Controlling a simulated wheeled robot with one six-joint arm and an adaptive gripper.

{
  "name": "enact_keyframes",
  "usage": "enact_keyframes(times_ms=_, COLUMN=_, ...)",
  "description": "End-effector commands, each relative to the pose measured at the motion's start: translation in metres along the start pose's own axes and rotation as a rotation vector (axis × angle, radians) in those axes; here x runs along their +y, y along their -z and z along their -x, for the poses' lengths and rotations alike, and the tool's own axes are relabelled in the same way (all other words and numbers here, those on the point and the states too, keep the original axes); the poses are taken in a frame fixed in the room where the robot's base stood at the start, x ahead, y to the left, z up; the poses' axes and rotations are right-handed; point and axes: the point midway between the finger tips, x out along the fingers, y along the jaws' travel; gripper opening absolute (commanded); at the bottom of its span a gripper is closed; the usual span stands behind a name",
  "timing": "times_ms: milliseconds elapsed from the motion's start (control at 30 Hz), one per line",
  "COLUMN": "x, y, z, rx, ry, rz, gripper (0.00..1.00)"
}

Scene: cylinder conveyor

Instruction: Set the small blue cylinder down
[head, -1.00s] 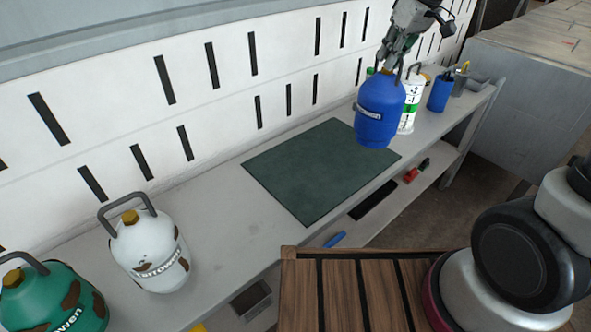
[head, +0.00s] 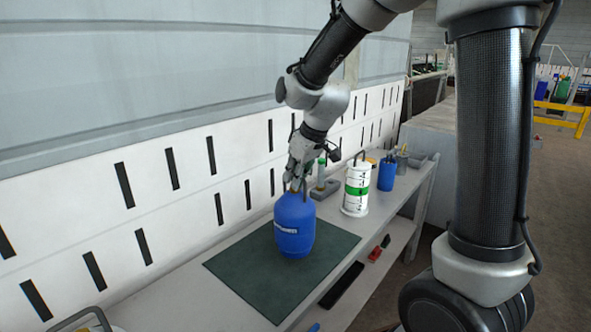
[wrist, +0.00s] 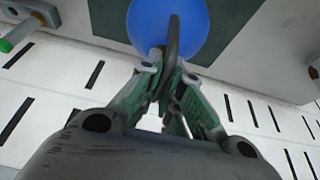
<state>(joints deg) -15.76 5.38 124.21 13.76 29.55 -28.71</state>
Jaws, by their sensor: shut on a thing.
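The small blue cylinder (head: 294,232) is upright over the dark green mat (head: 240,272) on the bench. I cannot tell whether its base touches the mat or hangs just above it. My gripper (head: 296,186) is at its top, shut on its handle. In the wrist view the fingers (wrist: 168,68) close on the dark handle, with the rounded blue body (wrist: 190,25) beyond and part of the mat (wrist: 235,30) beside it.
A white and green canister (head: 356,188), a blue cup (head: 387,175) and a grey stand with a green-topped tube (head: 321,178) stand behind on the bench (head: 190,285). The slotted white wall (head: 95,215) runs along the left. The mat around the cylinder is clear.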

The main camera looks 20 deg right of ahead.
Motion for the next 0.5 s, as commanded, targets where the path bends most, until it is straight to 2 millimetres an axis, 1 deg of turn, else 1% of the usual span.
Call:
enact_keyframes(times_ms=100, x=0.000, y=-0.006, z=-0.015, rx=-0.001, ry=0.000, rz=0.000, gripper=0.00)
enact_keyframes(times_ms=200, x=0.000, y=-0.010, z=-0.024, rx=0.000, ry=0.000, rz=0.001, gripper=0.00)
enact_keyframes(times_ms=500, x=0.000, y=-0.010, z=-0.025, rx=0.002, ry=-0.001, rz=0.001, gripper=0.00)
